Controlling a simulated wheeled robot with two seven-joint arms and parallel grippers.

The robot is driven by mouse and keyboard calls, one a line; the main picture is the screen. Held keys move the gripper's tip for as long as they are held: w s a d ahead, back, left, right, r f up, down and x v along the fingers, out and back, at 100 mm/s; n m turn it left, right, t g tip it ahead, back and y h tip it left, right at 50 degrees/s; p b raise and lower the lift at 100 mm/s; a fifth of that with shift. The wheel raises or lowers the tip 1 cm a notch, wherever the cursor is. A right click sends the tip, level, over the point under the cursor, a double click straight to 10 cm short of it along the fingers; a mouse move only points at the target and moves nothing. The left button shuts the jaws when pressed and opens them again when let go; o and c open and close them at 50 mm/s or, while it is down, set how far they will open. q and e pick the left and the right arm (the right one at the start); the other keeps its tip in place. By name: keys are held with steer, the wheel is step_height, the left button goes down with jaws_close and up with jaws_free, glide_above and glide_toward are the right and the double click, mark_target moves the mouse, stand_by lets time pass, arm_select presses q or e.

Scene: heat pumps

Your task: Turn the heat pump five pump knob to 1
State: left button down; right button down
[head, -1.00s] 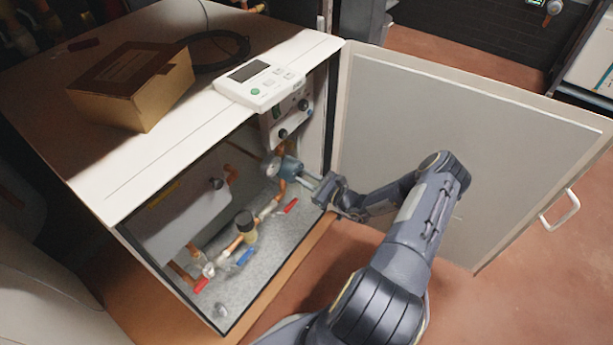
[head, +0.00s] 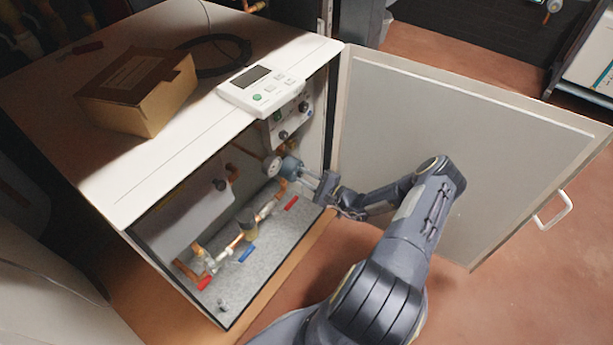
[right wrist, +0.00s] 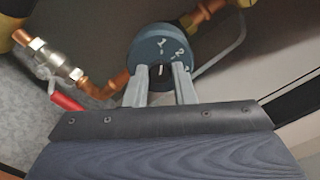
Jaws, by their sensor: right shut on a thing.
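The heat pump cabinet (head: 120,205) stands open, with pipes and valves inside. The round blue-grey pump (head: 289,167) sits on the copper pipe near the cabinet's right side. In the right wrist view the pump face (right wrist: 150,47) carries the marks 1 and 2, with others too small to read, around a dark centre. My right gripper (head: 312,180) reaches in from the right through the open front. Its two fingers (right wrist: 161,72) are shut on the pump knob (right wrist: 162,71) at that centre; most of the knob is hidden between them. My left gripper is not in view.
Red-handled valves (head: 291,203) and a blue-handled valve (head: 247,253) lie low inside. A cardboard box (head: 140,90) and a white control panel (head: 262,90) are on top. Floor is clear in front.

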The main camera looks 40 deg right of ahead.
steer(key=shift+f, duration=0.1)
stand_by(0.3)
steer(key=c, duration=1.2)
jaws_free()
steer(key=p+v, duration=0.2)
steer(key=v, duration=0.6)
